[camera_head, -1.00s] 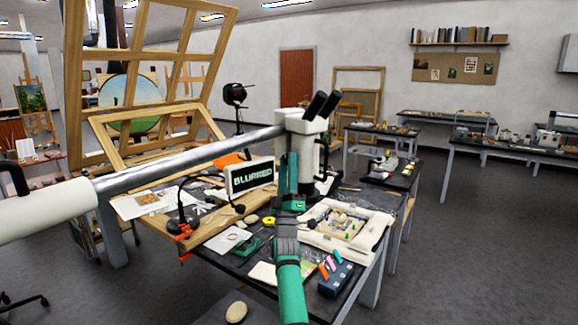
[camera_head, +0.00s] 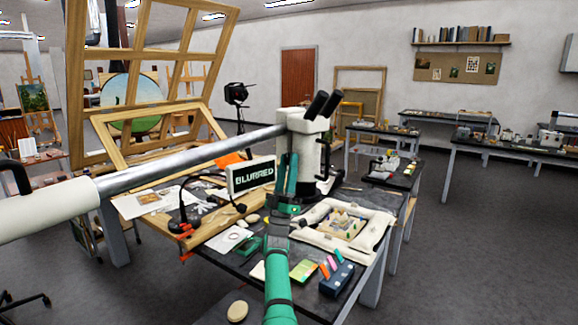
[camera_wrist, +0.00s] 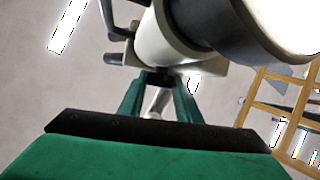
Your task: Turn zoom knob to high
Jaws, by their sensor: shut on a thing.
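The white stereo microscope (camera_head: 310,142), with dark eyepieces, hangs on a thick metal boom over the table. In the head view my green gripper (camera_head: 287,160) is raised against the left side of its body. In the wrist view the microscope body (camera_wrist: 165,42) fills the top, and my fingertips (camera_wrist: 160,80) meet at its lower edge. They are closed on the zoom knob, which the fingers mostly hide, so its setting cannot be read. A small display (camera_head: 251,176) beside the gripper reads "BLURRED".
The dark worktable (camera_head: 235,260) holds a padded white tray (camera_head: 374,243) with a fragment, a blue box (camera_head: 336,280) with coloured tabs, and a black lamp (camera_head: 186,215). A wooden frame (camera_head: 100,130) stands at the left. Open floor lies to the right.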

